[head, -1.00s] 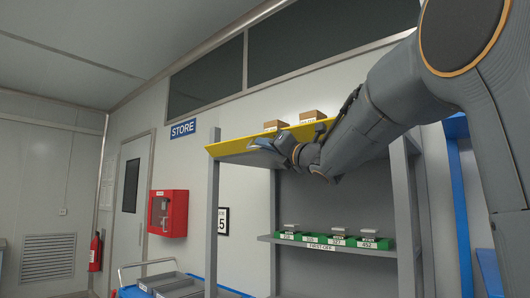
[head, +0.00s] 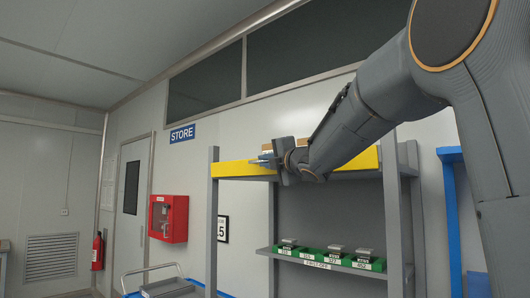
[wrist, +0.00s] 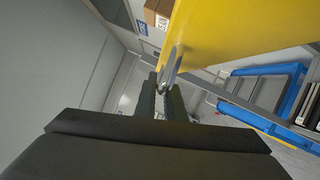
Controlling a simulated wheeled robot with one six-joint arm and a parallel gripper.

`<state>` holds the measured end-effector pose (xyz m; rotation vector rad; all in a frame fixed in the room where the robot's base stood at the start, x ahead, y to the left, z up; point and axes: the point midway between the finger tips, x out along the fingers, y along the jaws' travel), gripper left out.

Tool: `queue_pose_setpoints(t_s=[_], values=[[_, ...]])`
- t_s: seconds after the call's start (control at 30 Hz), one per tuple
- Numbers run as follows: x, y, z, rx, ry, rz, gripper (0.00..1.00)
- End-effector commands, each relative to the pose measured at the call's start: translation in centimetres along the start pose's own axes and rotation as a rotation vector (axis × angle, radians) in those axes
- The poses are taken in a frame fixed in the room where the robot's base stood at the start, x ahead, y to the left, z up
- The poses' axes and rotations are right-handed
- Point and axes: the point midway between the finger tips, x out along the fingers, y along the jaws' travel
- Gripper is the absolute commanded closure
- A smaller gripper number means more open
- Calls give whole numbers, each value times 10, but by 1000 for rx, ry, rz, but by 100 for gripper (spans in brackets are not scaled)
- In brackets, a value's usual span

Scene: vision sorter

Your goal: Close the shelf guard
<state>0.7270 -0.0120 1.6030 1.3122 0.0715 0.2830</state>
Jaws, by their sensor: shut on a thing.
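The shelf guard is a yellow panel (head: 238,168) along the front of the top shelf of a grey shelf unit (head: 213,215). In the head view it now shows as an upright band between the posts. My arm covers its middle. My gripper (head: 270,160) is at the guard's front, left of its middle. In the wrist view the guard (wrist: 225,30) fills the upper right, with a grey metal handle (wrist: 172,66) on it. My gripper (wrist: 163,98) is shut on that handle.
Cardboard boxes (head: 302,142) stand on the top shelf behind the guard. Green bins (head: 310,254) line the shelf below. A blue frame (head: 450,155) stands to the right. A red wall box (head: 168,217) and a trolley (head: 165,288) are at the left.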

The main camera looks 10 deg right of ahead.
Motion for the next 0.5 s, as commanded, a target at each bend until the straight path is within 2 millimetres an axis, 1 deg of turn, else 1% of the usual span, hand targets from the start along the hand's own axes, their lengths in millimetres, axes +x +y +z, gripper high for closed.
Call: queue_pose_setpoints(t_s=[0.03, 0.3, 0.5], values=[[0, 5, 1, 16, 1, -7, 100], [2, 4, 4, 80, 2, -33, 100], [2, 4, 5, 94, 1, -38, 100]])
